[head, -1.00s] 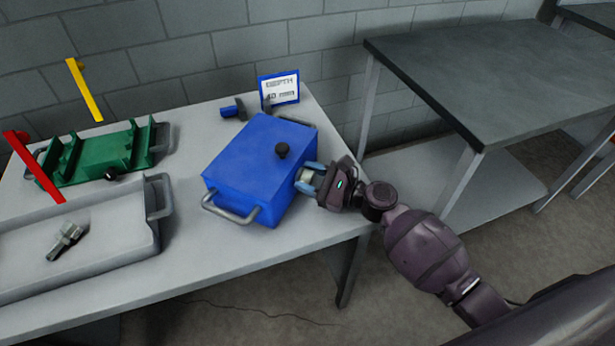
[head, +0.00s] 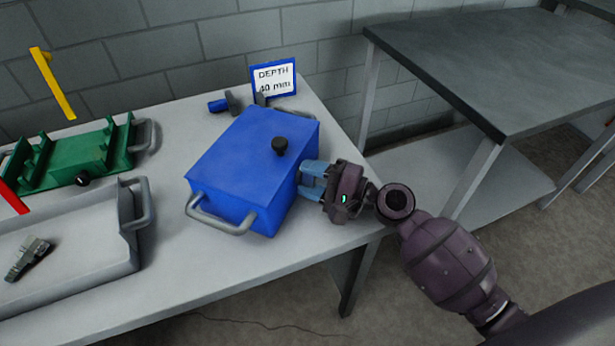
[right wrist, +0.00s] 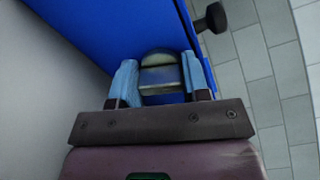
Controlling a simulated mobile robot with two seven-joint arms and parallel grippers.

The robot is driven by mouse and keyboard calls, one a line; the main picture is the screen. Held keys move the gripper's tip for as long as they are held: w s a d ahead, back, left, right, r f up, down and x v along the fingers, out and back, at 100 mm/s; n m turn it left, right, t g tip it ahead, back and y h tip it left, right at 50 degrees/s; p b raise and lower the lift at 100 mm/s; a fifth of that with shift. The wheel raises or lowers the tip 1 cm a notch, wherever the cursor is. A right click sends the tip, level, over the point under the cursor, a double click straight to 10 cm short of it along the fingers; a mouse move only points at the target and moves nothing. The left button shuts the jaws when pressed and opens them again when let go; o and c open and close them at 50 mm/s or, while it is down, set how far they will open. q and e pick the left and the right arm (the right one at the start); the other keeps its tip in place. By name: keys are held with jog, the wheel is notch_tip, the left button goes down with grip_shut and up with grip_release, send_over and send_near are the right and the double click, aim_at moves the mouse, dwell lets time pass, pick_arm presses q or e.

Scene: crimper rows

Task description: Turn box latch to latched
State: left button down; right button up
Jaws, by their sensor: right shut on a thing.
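The blue box (head: 245,165) stands on the light table, with a black knob (head: 280,146) on its lid and grey handles at its ends. My right gripper (head: 307,178) is at the box's right side, its blue fingers against or very near the wall. In the right wrist view the fingers (right wrist: 156,82) are shut on the box latch (right wrist: 160,76), a metallic piece with a rounded top on the blue wall. In the head view the latch is hidden by the fingers. My left gripper is not in view.
A green fixture (head: 80,162) and a grey tray (head: 75,238) with a metal part (head: 28,258) lie at left. A dark-topped bench (head: 490,70) is at right.

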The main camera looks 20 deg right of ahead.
jog(key=shift+f+n+b, duration=0.3)
jog(key=shift+n+b, duration=0.1)
jog(key=shift+n, duration=0.3)
jog(key=shift+n+b, duration=0.35)
jog(key=shift+n, duration=0.35)
jog(key=shift+r, duration=0.1)
jog(key=shift+r+n, duration=0.1)
jog(key=shift+n, duration=0.3)
jog(key=o, duration=0.9)
jog(key=shift+s+d, duration=0.1)
